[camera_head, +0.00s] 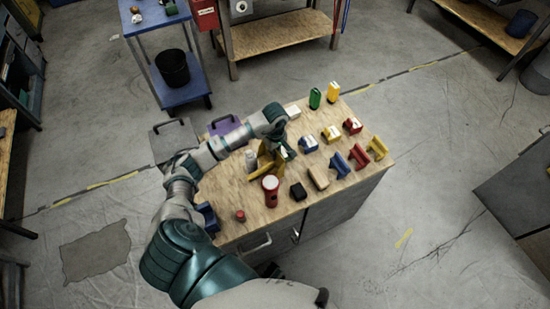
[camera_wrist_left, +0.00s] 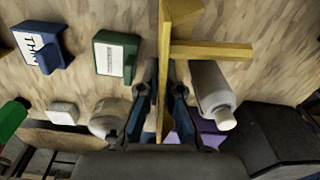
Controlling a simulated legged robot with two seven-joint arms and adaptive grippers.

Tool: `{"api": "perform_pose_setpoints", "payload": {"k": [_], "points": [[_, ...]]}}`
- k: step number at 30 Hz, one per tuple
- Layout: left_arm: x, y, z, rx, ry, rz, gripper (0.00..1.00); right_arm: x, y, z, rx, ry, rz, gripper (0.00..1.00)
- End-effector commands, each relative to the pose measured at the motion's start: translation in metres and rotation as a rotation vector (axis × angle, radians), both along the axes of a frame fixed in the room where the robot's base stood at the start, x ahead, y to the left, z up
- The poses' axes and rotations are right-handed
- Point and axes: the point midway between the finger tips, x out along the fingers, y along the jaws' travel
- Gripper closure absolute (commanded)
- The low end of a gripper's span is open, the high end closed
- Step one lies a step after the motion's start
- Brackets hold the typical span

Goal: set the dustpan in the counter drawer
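My left gripper (camera_head: 275,145) is over the counter top (camera_head: 225,195). In the left wrist view its narrow fingers (camera_wrist_left: 163,80) sit close on both sides of a thin yellow board, part of a yellow angled piece (camera_wrist_left: 210,50). This piece also shows under the gripper in the head view (camera_head: 264,165). It may be the dustpan; I cannot tell for certain. The counter's front has a drawer with a pale handle (camera_head: 258,243); my arm partly hides this front, and no open drawer shows there. My right gripper is out of view.
A white bottle (camera_head: 251,160) stands beside the yellow piece, and a red canister (camera_head: 270,187) in front. Several small blue, red and yellow items crowd the right half. Floor right of the counter is clear.

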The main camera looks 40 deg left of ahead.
Motion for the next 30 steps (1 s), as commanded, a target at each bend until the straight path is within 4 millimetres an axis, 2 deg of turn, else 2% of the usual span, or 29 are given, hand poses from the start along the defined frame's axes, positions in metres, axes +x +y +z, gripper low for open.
{"api": "perform_pose_setpoints", "payload": {"k": [6, 8, 12, 14, 16, 26, 30], "points": [[-0.001, -0.001, -0.032, -0.001, 0.003, -0.001, 1.00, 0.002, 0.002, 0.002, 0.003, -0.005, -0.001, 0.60], [0.000, 0.000, -0.035, -0.001, 0.001, 0.000, 1.00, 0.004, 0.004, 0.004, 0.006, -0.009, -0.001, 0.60], [0.000, -0.002, -0.034, 0.003, 0.001, -0.001, 1.00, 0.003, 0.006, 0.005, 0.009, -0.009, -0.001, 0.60], [0.000, -0.002, -0.034, 0.004, 0.002, -0.001, 0.87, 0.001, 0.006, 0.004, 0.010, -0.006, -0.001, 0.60], [0.000, -0.003, -0.034, 0.004, 0.002, -0.001, 0.69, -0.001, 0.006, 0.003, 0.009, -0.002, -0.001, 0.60], [0.000, 0.000, -0.032, 0.000, 0.000, -0.001, 0.69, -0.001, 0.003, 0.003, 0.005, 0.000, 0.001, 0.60], [0.001, 0.001, -0.015, 0.003, -0.002, 0.000, 0.69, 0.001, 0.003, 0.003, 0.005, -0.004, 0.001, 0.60]]}}
